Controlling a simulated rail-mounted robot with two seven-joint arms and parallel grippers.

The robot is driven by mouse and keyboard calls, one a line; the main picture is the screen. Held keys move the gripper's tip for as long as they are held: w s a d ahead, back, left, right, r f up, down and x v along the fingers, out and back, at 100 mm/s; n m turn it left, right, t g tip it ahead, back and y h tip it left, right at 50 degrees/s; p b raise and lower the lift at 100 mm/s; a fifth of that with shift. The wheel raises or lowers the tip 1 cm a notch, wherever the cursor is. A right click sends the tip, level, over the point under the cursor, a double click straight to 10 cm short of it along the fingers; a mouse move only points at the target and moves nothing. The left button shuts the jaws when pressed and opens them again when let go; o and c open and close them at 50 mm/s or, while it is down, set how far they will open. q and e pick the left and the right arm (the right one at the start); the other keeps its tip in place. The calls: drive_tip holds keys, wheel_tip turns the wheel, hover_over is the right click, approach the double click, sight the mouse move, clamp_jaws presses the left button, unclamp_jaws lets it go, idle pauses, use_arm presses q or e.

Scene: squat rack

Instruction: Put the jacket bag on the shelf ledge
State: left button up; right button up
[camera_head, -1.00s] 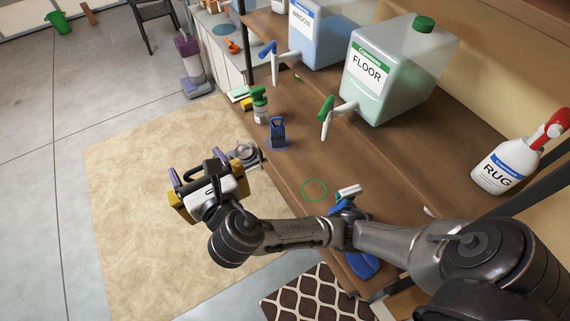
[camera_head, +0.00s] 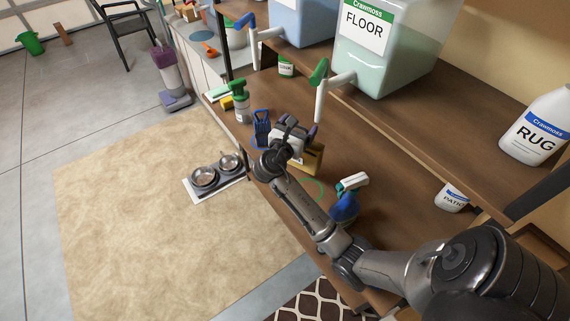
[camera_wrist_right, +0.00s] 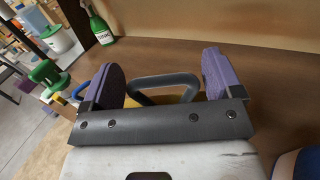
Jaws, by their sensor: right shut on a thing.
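The jacket bag appears to be the mustard-yellow bag (camera_head: 311,158) with a dark loop handle, at my right gripper in the head view. My right gripper (camera_head: 301,138), with purple finger pads, is shut on its handle (camera_wrist_right: 163,86). In the right wrist view the handle shows between the pads and a strip of the yellow body (camera_wrist_right: 188,97) behind it. The bag is over the brown wooden shelf ledge (camera_head: 350,145); I cannot tell whether it touches it. A green ring is drawn on the ledge beside the bag. My left gripper is out of view.
A blue object (camera_head: 261,130) and a green-topped spray bottle (camera_head: 240,103) stand left of the bag. A blue-and-white spray bottle (camera_head: 346,205) is close on the right. Large jugs, including FLOOR (camera_head: 385,50), stand on the raised shelf. Dog bowls (camera_head: 205,177) are on the floor.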

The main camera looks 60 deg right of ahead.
drive_tip(key=shift+s+d+f+b, duration=0.1)
drive_tip(key=shift+f+b, duration=0.2)
drive_tip(key=shift+f, duration=2.25)
drive_tip(key=shift+d+f+b, duration=0.1)
drive_tip(key=shift+f+b, duration=0.15)
drive_tip(key=shift+f, duration=2.35)
